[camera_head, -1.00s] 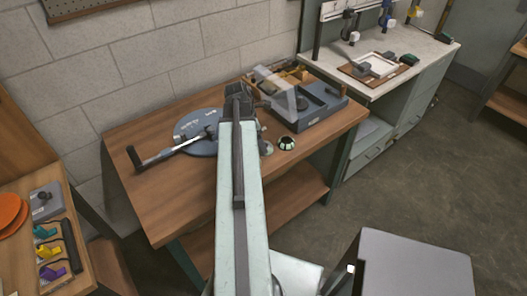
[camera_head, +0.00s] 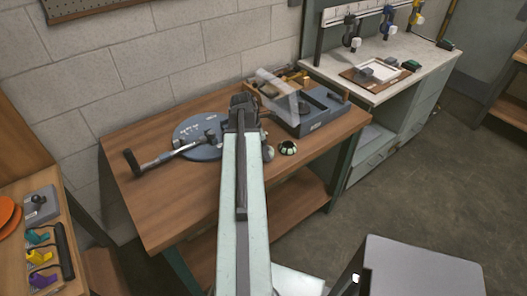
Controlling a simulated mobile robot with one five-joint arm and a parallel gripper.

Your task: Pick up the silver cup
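A small grey, rounded object (camera_head: 268,153) that may be the silver cup stands on the wooden workbench (camera_head: 185,215), just right of my arm. My arm hides part of it, and it is too small to identify surely. My gripper (camera_head: 243,102) is the dark end of my arm, over the back of the bench, beyond and left of that object. I see it from behind, so its fingers and anything between them are hidden. I cannot tell whether it is open or shut.
A dark round piece with pale patches (camera_head: 287,148) sits right of the grey object. A blue-grey disc machine with a lever (camera_head: 195,140) is at left. A blue-grey tool with a clear guard (camera_head: 318,108) stands at back right. The bench's front left is clear.

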